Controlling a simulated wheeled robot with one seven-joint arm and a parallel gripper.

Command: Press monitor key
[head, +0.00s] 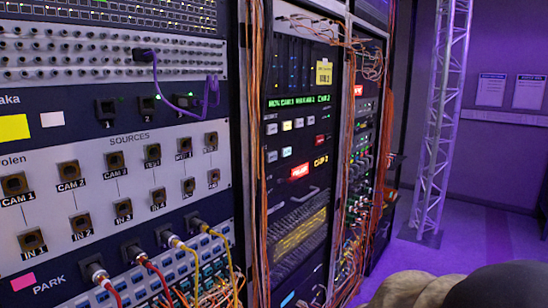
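In the head view, the middle rack has a black panel with a green-lit text strip (298,101) that seems to begin with "MON". Below it are rows of small keys: a pale lit key (287,126) in the upper row, a white key (287,152) in the row beneath, and a key glowing red (310,148). The key legends are too small to read, so I cannot tell which is the monitor key. My gripper is not in view.
The left rack holds a patch panel (118,180) with labelled CAM and IN sockets; red and yellow cables are plugged in below. Orange cable bundles (256,150) hang between racks. A truss upright (437,120) stands right, with open purple floor (480,235) around it.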

